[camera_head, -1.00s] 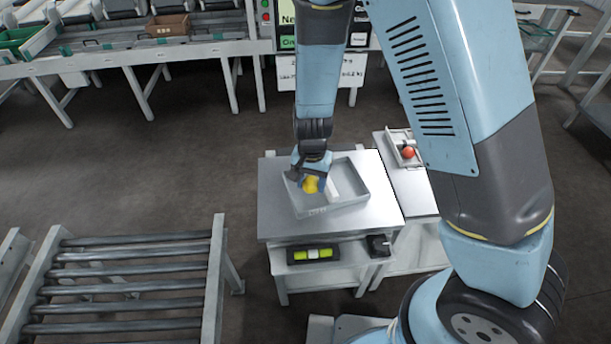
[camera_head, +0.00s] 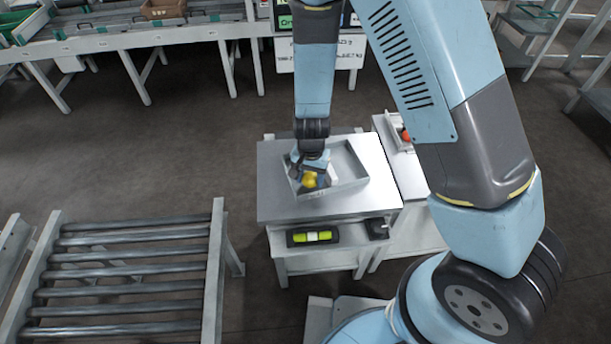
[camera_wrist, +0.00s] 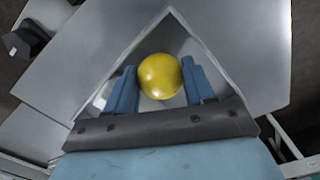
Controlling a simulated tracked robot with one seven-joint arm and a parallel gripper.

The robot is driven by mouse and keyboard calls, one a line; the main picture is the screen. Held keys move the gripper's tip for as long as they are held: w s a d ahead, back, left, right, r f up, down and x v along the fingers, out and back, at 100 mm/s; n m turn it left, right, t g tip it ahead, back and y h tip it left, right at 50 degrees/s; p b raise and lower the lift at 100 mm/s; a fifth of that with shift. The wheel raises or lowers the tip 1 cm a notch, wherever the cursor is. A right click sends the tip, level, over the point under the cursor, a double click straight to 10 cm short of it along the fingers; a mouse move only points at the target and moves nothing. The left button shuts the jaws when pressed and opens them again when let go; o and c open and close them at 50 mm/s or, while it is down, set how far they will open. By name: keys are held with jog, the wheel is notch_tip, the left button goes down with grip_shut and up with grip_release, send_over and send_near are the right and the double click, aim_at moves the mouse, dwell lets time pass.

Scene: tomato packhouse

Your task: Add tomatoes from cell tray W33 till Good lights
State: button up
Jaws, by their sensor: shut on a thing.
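My gripper (camera_head: 311,181) is shut on a yellow tomato (camera_head: 309,180), down at the left part of a grey tray (camera_head: 348,188) on a metal table. In the wrist view the yellow tomato (camera_wrist: 160,76) sits between the two blue fingers of my gripper (camera_wrist: 161,84). The grey tray (camera_wrist: 143,43) shows around it, its corner ahead of the fingers. I cannot tell whether the tomato touches the tray floor. A small pale item (camera_wrist: 104,91) lies partly hidden beside the left finger. I cannot read a W33 label or a lit Good light.
A second tray (camera_head: 393,131) with a red tomato (camera_head: 405,134) stands on the table at right, partly behind my arm. A lower shelf holds a black case with yellow-green contents (camera_head: 312,237). A roller conveyor (camera_head: 130,265) stands at left. A brown crate (camera_head: 163,9) sits at the back.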

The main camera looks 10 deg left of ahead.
jog(key=shift+f, duration=0.5)
dwell(0.8)
jog(key=o, duration=0.8)
jog(key=shift+c, duration=1.5)
jog(key=shift+w, duration=0.1)
jog(key=shift+r, duration=3.5)
